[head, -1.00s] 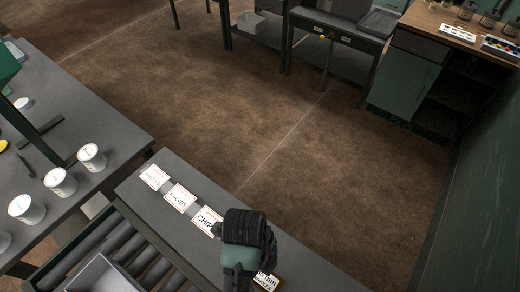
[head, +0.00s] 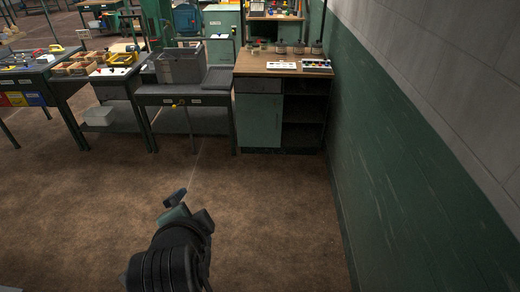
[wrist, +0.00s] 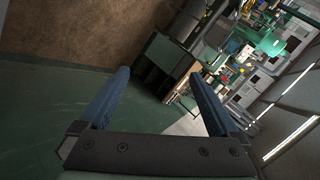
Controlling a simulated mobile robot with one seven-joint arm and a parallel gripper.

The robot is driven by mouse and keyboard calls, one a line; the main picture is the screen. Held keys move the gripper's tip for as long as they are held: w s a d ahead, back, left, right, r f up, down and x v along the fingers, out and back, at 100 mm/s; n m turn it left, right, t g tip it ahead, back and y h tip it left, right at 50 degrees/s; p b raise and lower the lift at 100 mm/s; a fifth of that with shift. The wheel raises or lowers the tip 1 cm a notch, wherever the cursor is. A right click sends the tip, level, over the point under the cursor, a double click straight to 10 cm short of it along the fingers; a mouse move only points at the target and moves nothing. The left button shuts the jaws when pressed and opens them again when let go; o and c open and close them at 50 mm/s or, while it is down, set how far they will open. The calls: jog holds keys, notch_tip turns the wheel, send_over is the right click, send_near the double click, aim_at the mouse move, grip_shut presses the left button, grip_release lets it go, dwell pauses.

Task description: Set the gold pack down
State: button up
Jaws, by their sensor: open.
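My gripper (head: 183,207) is raised over open floor at the lower middle of the head view. In the wrist view its two blue fingers (wrist: 160,77) are wide apart with nothing between them. The gold pack is not in view in either current frame. The grey table with the white label cards is also out of view now.
Brown floor (head: 265,205) is clear ahead. A green wall (head: 400,165) runs along the right. A wood-topped cabinet (head: 258,122) stands at the back, beside a dark bench (head: 185,96) holding a grey bin (head: 180,66). More benches stand at the left.

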jog(key=w+d+r+n+t, duration=0.1)
jog(key=d+r+n+t, duration=0.15)
jog(key=r, duration=0.65)
jog(key=d+r+n+t, duration=0.2)
jog(key=r+t, duration=0.2)
jog(key=r, duration=0.5)
jog(key=w+d+r+n+t, duration=0.1)
jog(key=d+r+n+t, duration=0.15)
jog(key=r, duration=0.65)
jog(key=s+d+r+n+t+h+b, duration=0.2)
jog(key=s+d+r+n+t, duration=0.2)
jog(key=s+r+t, duration=0.4)
jog(key=shift+s+d+r, duration=0.7)
jog(key=shift+s+r, duration=0.75)
jog(key=shift+r, duration=2.1)
